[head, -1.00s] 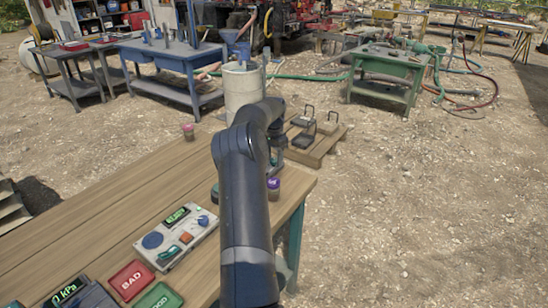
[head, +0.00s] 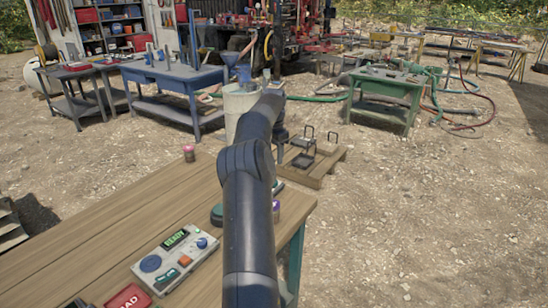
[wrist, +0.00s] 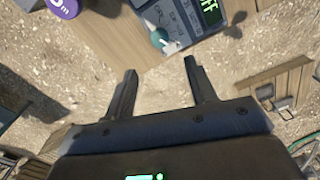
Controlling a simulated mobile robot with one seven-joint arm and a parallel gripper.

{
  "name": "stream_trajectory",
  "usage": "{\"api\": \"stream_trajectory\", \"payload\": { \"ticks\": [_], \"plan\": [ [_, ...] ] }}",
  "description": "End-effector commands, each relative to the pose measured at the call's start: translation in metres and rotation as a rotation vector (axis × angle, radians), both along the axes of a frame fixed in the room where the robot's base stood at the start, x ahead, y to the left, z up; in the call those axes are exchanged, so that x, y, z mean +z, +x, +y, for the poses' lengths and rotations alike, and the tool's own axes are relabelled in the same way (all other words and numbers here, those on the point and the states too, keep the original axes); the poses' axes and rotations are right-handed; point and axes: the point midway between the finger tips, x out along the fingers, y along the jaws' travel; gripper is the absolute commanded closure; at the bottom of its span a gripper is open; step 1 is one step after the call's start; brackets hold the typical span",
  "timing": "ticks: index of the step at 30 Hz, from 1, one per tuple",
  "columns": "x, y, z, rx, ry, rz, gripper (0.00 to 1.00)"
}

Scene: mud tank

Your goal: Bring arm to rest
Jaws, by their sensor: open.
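My arm (head: 247,215) reaches forward over the right end of the wooden table in the head view, and its far end hides my gripper there. In the wrist view my gripper (wrist: 160,82) is open, its two dark fingers apart with only bare gravel seen between them. Nothing is held. In the wrist view a grey device with a lit display (wrist: 208,8) and a purple-topped jar (wrist: 64,8) lie on a wooden surface beyond the fingertips.
A grey barrel (head: 240,105) and a wooden pallet (head: 328,168) stand beyond. Gravel at right (head: 430,220) is clear.

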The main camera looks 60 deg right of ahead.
Motion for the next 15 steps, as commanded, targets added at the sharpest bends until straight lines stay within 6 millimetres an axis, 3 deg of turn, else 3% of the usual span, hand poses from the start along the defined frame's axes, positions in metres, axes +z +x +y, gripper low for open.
{"api": "stream_trajectory", "payload": {
  "ticks": [11, 15],
  "plan": [
    [-0.0002, 0.0002, 0.0002, 0.0, 0.0, 0.0, 0.49],
    [0.009, 0.0048, 0.0087, 0.02, -0.003, -0.011, 0.49]
  ]
}}
